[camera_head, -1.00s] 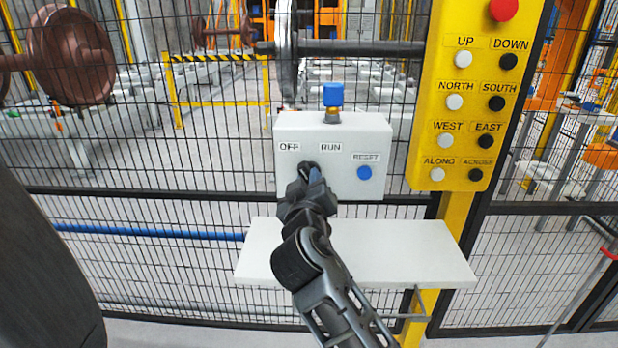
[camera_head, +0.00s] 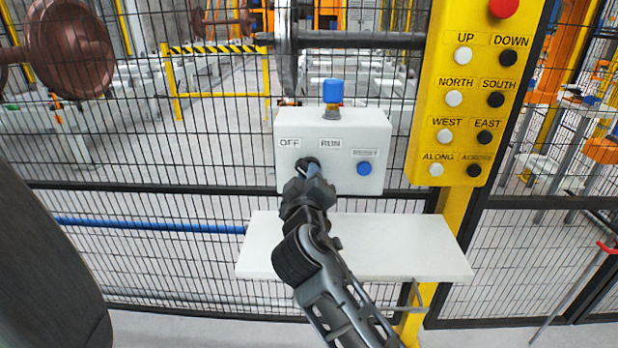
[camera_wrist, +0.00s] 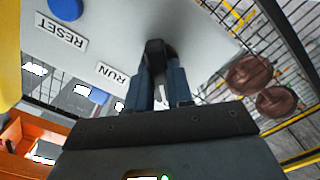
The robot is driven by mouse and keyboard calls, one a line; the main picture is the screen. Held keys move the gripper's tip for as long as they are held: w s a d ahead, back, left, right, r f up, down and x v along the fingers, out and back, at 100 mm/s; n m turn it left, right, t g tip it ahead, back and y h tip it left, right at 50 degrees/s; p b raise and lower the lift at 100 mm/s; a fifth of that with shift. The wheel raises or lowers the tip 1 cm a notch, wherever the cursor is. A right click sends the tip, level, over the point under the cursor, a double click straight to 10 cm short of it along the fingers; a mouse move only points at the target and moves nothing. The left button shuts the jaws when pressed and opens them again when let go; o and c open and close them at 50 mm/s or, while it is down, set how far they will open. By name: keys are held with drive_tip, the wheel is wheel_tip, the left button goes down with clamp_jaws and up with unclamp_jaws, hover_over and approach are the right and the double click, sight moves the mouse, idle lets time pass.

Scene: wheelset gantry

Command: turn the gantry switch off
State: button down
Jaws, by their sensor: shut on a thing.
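The grey switch box (camera_head: 350,135) hangs on the mesh fence, with OFF and RUN labels above a dark rotary switch (camera_head: 307,165) and a blue RESET button (camera_head: 364,169) to the right. My gripper (camera_head: 312,177) is at the switch, below the two labels, and hides much of it. In the wrist view, the fingers of my gripper (camera_wrist: 163,88) are shut around the black switch handle (camera_wrist: 154,55). The RUN label (camera_wrist: 111,73) shows to the left of the handle there; the OFF label is out of sight. The handle's exact angle is hard to tell.
A blue-topped lamp (camera_head: 333,95) stands on the box. A yellow pendant panel (camera_head: 464,110) with several buttons and a red knob is close on the right. A white shelf (camera_head: 400,255) juts out below the box, under my arm. Wire mesh fence lies behind.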

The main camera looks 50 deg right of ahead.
drive_tip(key=c, duration=1)
unclamp_jaws()
drive_tip(key=b+v, duration=0.1)
drive_tip(key=v, duration=0.6)
drive_tip(key=shift+s+a+b, duration=0.2)
drive_tip(key=shift+a+b, duration=0.1)
drive_tip(key=shift+a, duration=0.05)
drive_tip(key=shift+f, duration=0.1)
